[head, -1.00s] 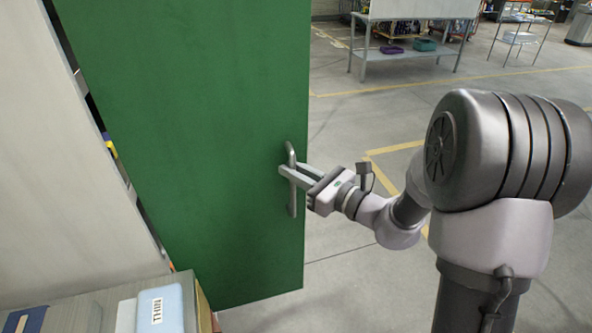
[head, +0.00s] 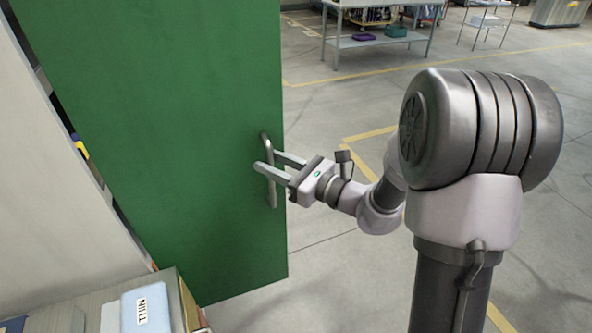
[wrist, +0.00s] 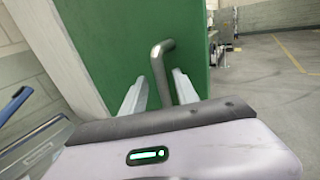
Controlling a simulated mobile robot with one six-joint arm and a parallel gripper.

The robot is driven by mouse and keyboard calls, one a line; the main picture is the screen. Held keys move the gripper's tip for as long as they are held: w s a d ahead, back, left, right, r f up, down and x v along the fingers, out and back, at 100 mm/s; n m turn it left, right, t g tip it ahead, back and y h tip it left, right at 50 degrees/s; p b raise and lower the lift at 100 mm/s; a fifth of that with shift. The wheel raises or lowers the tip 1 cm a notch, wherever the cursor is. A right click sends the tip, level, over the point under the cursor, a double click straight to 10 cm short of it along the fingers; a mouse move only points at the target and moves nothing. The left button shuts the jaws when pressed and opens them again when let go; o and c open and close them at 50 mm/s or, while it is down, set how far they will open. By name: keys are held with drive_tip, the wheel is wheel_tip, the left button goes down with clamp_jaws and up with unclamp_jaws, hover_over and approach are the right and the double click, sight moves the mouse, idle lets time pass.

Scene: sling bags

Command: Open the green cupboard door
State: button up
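The green cupboard door (head: 160,130) stands ajar in the head view, with a dark gap along its left edge showing some of the inside. Its grey bar handle (head: 271,190) is upright near the door's right edge. My gripper (head: 268,162) is at the handle with its two fingers spread apart. In the wrist view the handle (wrist: 160,62) runs between the fingers, nearer the right one, and the gripper (wrist: 160,95) is open. Green door surface (wrist: 115,40) fills the upper middle there.
A grey panel (head: 50,180) stands left of the door. A blue box (head: 145,308) marked THIN lies on a surface at the lower left. A metal table (head: 375,42) with a purple and a teal tray is far back.

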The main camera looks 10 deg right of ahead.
drive_tip(key=p+v, duration=0.1)
drive_tip(key=v, duration=1.5)
drive_tip(key=shift+s+d+p, duration=0.15)
drive_tip(key=shift+s+p, duration=0.05)
drive_tip(key=shift+p, duration=0.1)
drive_tip(key=s+a+n+g+b, duration=0.1)
drive_tip(key=s+a+n+g, duration=0.9)
drive_tip(key=a+n, duration=0.25)
drive_tip(key=s+f+n+h, duration=0.2)
drive_tip(key=s+n+h, duration=0.5)
drive_tip(key=d+r+n+t+h, duration=0.1)
drive_tip(key=w+d+r+n+t+h+b, duration=0.1)
drive_tip(key=d+r+n+h, duration=0.1)
drive_tip(key=shift+d+r+n+t, duration=0.2)
drive_tip(key=shift+d+n+t, duration=0.05)
drive_tip(key=shift+t, duration=0.05)
